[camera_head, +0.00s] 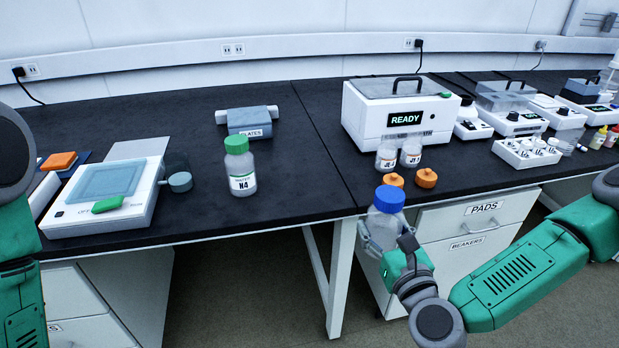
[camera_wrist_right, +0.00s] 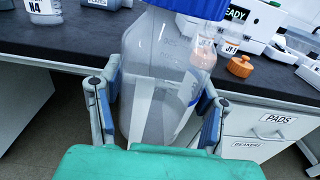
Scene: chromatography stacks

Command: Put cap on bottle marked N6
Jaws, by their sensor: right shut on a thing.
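My right gripper (camera_head: 386,246) is shut on a clear bottle (camera_head: 383,226), held upright in front of the bench's front edge. A blue cap (camera_head: 390,198) sits on top of it. In the right wrist view the bottle (camera_wrist_right: 160,75) stands between both fingers, and the blue cap (camera_wrist_right: 203,8) is cut off at the top edge. The held bottle's label is turned away, so its marking cannot be read. A bottle marked N4 (camera_head: 241,172) with a green cap (camera_head: 237,145) stands on the bench. No readable N6 label shows. My left gripper is out of view.
Two orange caps (camera_head: 427,178) (camera_head: 393,180) lie near the bench edge, before two small jars (camera_head: 411,154). A white READY device (camera_head: 395,112) stands behind. A flat device (camera_head: 105,195) stands at left. Bench between N4 and the jars is clear.

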